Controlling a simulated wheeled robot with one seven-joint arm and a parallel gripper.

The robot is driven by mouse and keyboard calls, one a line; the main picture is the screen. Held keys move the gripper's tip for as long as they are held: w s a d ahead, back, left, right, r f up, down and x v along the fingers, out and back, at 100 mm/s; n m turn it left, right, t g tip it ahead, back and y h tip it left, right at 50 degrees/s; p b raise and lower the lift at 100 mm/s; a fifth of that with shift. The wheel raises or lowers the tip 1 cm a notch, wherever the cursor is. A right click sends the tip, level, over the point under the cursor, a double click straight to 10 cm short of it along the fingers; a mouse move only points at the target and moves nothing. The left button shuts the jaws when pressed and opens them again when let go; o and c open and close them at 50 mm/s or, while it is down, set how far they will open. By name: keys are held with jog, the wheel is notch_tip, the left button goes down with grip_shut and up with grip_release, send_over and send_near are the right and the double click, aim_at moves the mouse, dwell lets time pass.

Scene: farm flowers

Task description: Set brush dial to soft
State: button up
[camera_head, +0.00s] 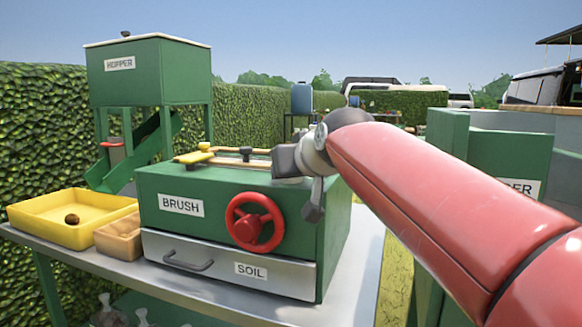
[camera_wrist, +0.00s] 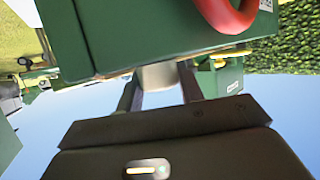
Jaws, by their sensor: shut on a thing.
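The green brush box (camera_head: 165,240) stands on a metal table, with a BRUSH label (camera_head: 180,206) and a red handwheel (camera_head: 255,222) on its front. My gripper (camera_head: 285,163) is at the top right of this box in the head view. In the wrist view my gripper (camera_wrist: 160,88) is shut on a pale, rounded knob (camera_wrist: 158,74) beside the box's green edge. The knob looks like the brush dial. My gripper hides it in the head view, and no dial marking or setting is readable.
A drawer marked SOIL (camera_head: 225,262) is below the wheel. A yellow handle (camera_head: 196,156) and rails lie on the box top. A yellow tray (camera_head: 60,215) with a brown bulb-like thing and a wooden box (camera_head: 118,236) stand left. The hopper (camera_head: 150,72) rises behind.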

jog(key=n+g+y+b, duration=0.1)
jog(key=n+y, duration=0.2)
jog(key=shift+w+d+f+g+y+b, duration=0.1)
jog(key=shift+d+g+y+b, duration=0.05)
jog(key=shift+g+y+b, duration=0.2)
jog(key=shift+n+g+y, duration=0.75)
jog(key=shift+n+g, duration=0.1)
jog(key=shift+n, duration=0.25)
jog(key=shift+n+g+y, duration=0.7)
jog(key=shift+n+g, duration=0.3)
jog(key=shift+n, duration=0.2)
jog(key=shift+n+g+y+p, duration=0.65)
jog(key=shift+n+g, duration=0.35)
jog(key=shift+g, duration=0.2)
jog(key=o, duration=1)
